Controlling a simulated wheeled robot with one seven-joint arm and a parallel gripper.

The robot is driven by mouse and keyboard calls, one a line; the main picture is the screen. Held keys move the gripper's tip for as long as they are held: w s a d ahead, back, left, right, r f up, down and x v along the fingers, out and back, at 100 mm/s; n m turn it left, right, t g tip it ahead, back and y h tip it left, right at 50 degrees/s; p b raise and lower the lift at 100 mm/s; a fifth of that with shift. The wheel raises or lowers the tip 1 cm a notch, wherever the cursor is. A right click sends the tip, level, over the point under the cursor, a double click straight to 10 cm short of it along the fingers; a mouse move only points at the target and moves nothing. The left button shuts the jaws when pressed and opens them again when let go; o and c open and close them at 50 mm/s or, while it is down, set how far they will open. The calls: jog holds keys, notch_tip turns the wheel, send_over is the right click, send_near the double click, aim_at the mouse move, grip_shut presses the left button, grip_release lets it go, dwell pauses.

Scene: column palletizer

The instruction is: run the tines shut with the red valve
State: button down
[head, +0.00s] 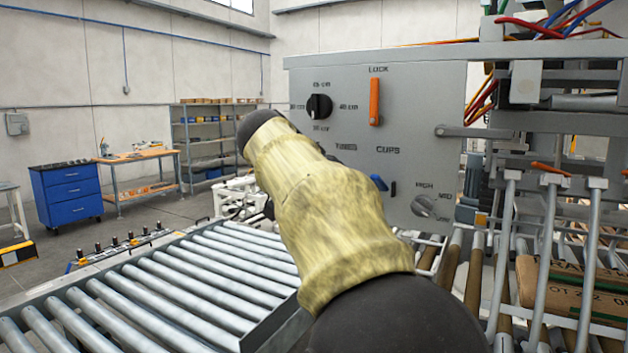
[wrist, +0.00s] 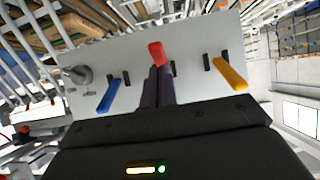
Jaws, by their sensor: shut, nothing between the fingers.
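The red valve (wrist: 157,52) shows in the wrist view as a short red handle on the grey panel (wrist: 120,60). My gripper (wrist: 159,72) is shut with its dark fingers side by side, their tips right at the red handle. I cannot tell whether they touch it. In the head view my arm hides the red valve and my gripper. The tines (head: 547,255) are grey bars at the right of the head view, reaching over a cardboard box (head: 585,290).
The panel also carries a blue lever (wrist: 110,95), an orange lever (head: 375,102), a black knob (head: 319,106) and a grey knob (head: 424,206). A roller conveyor (head: 170,290) lies at left. A blue cabinet (head: 67,192) and a shelf rack (head: 213,140) stand farther back.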

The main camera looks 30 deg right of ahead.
jog(key=shift+r+p, duration=0.85)
jog(key=shift+p, duration=0.1)
jog(key=shift+a, duration=0.1)
jog(key=s+a+r+b, duration=0.1)
jog(key=s+a, duration=0.3)
jog(key=a, duration=0.4)
jog(key=shift+s+a+r, duration=0.15)
jog(key=shift+s+r, duration=0.15)
jog(key=shift+r, duration=0.5)
